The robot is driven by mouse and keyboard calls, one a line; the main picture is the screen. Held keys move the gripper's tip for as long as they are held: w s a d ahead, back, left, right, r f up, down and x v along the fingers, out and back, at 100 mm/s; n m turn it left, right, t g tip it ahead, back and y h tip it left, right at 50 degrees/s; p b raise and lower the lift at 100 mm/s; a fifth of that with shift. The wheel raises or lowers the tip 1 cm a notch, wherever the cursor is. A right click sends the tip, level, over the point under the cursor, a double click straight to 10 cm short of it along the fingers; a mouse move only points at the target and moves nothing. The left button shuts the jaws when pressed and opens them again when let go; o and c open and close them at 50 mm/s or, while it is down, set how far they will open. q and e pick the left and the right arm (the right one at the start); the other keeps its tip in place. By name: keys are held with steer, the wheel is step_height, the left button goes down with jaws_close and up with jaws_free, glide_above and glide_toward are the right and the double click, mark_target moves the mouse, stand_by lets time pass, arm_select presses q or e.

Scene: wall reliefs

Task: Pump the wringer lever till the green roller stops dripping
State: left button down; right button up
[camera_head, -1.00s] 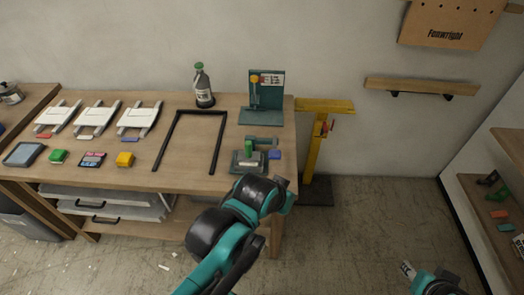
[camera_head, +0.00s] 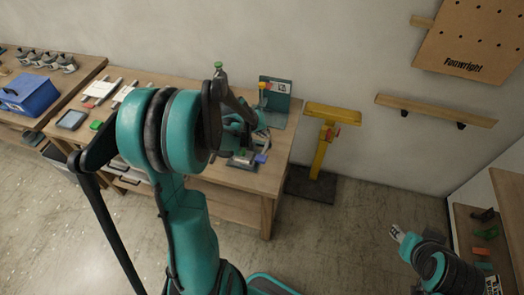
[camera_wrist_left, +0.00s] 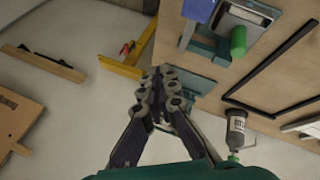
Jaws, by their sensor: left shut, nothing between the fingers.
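A small grey press-like fixture (camera_wrist_left: 247,14) with a green cylinder (camera_wrist_left: 238,41) and a blue block (camera_wrist_left: 198,9) sits at the bench edge. In the head view its blue block (camera_head: 261,158) shows, but my left arm hides much of the rest. I cannot tell which part is the wringer lever, or see any drips. My left gripper (camera_wrist_left: 160,78) is shut and empty, above the bench's right end. My right gripper (camera_head: 396,232) is at lower right; its jaws are unclear.
The wooden bench (camera_head: 268,182) carries a black frame (camera_wrist_left: 265,74) and a grey bottle (camera_wrist_left: 236,128). A yellow stand (camera_head: 324,138) is right of it. A blue box (camera_head: 32,93) is at far left. A wall shelf (camera_head: 436,109) and side shelf (camera_head: 464,226) are at right. Floor between is open.

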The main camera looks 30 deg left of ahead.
arm_select(q)
steer(key=shift+w+a+f+n, duration=0.1)
steer(key=shift+a+f+n, duration=0.2)
steer(key=shift+a, duration=0.35)
arm_select(e)
steer(key=shift+w+d+r, duration=0.1)
steer(key=shift+w+r, duration=0.15)
steer(key=shift+r, duration=0.3)
arm_select(q)
steer(key=b, duration=0.5)
glide_above(258, 161)
steer(key=w, duration=0.3)
steer(key=f, duration=0.7)
steer(key=shift+a+f, duration=0.1)
steer(key=shift+a, duration=0.15)
steer(key=shift+s+f+b, duration=0.25)
steer(key=shift+f+b, duration=0.35)
steer(key=shift+b, duration=0.05)
arm_select(e)
step_height(258, 161, down, 7)
steer(key=shift+r, duration=0.2)
steer(key=shift+f, duration=0.1)
arm_select(q)
steer(key=shift+s+d+f+b, duration=0.1)
steer(key=shift+f+b, duration=0.25)
steer(key=shift+b, duration=0.15)
arm_select(e)
steer(key=shift+f, duration=0.45)
